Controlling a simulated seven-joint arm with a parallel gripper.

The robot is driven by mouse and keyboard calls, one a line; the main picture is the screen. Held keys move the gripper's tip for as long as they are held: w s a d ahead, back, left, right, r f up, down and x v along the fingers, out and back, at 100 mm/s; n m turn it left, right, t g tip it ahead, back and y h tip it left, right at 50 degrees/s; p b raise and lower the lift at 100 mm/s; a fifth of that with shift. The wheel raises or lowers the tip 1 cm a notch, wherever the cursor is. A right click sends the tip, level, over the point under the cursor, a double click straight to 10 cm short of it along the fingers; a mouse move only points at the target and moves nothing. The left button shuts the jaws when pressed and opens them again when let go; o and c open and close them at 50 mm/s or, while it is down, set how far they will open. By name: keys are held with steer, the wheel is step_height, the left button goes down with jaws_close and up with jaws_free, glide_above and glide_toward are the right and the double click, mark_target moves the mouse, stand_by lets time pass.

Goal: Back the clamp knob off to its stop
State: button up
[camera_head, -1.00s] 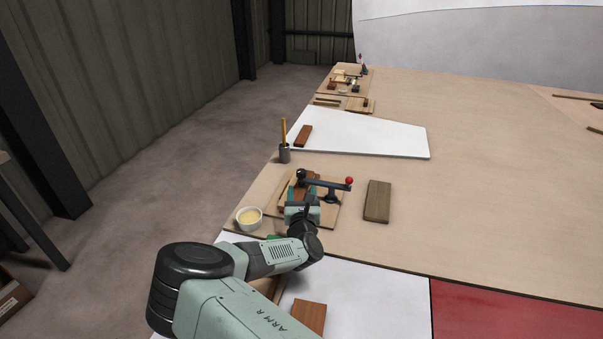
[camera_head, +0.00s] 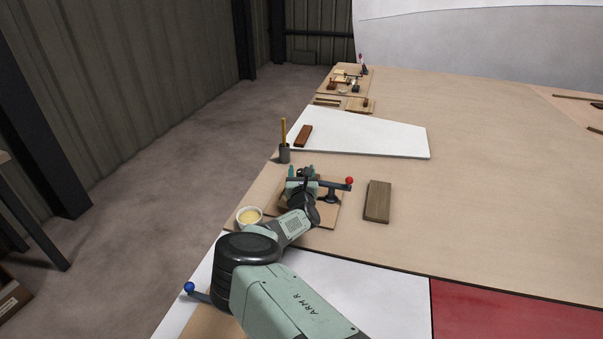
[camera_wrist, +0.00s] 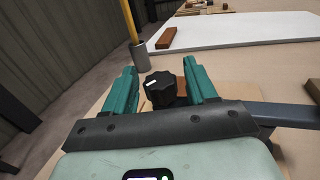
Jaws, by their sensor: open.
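The black lobed clamp knob (camera_wrist: 160,90) with a white mark on top shows in the wrist view, between the two green fingers of my gripper (camera_wrist: 161,86). The fingers are open, with a visible gap on each side of the knob. In the head view my gripper (camera_head: 302,174) is over the wooden clamp board (camera_head: 328,214) and hides the knob. The clamp's dark arm (camera_head: 332,185) runs right to a red ball handle (camera_head: 349,181). It also shows at the right in the wrist view (camera_wrist: 285,115). The clamped piece is mostly hidden.
A white bowl (camera_head: 249,216) with yellowish contents stands left of the board. A wooden block (camera_head: 377,201) lies to its right. Behind are a grey holder with a yellow stick (camera_head: 284,153) and a white panel (camera_head: 370,133) with a brown block (camera_head: 303,136). A blue ball handle (camera_head: 189,287) is front left.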

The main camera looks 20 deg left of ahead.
steer(key=c, duration=0.9)
steer(key=shift+w+d+r+n+y, duration=0.1)
steer(key=shift+d+n+y, duration=0.1)
steer(key=shift+n+y, duration=0.3)
steer(key=shift+c, duration=0.2)
steer(key=shift+a+n+g+y, duration=0.15)
steer(key=shift+n+g+y, duration=0.95)
steer(key=shift+y, duration=0.7)
steer(key=o, duration=0.9)
steer(key=shift+o, duration=0.2)
steer(key=v, duration=1.1)
steer(key=shift+a, duration=0.1)
